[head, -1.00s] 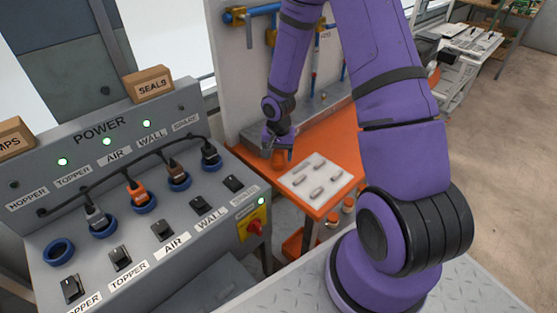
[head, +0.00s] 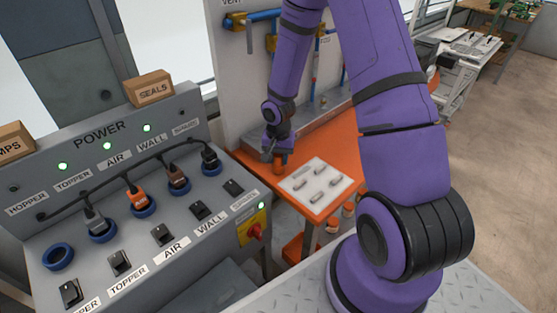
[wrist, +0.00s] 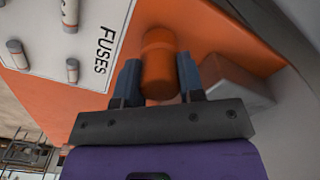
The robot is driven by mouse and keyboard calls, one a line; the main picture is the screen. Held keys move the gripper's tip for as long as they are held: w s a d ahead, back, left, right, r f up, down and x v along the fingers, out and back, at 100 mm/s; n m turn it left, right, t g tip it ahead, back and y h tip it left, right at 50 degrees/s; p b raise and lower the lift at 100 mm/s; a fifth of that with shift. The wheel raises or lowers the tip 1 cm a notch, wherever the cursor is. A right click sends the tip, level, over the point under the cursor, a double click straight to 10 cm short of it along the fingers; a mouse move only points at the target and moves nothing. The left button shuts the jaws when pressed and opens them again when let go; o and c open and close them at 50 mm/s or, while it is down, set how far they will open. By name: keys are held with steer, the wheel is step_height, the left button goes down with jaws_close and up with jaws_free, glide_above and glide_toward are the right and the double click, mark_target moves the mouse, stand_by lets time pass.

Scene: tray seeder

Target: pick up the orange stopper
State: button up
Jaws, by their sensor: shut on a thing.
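The orange stopper (wrist: 159,68) is between the two dark fingers of my gripper (wrist: 159,84) in the wrist view, with a finger against each side. My gripper is shut on it. In the head view, the stopper (head: 279,164) is a small orange shape below my gripper (head: 276,152), over the left part of the orange table (head: 268,187). I cannot tell whether its base touches the table.
A white board labelled FUSES (head: 301,193) with several fuses lies on the table right of the gripper. A grey power panel (head: 196,239) with plugs and switches stands at left. A panel with blue pipes (head: 262,27) rises behind the table.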

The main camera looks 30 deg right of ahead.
step_height(320, 180, up, 10)
steer(key=shift+f, duration=0.25)
stand_by(0.9)
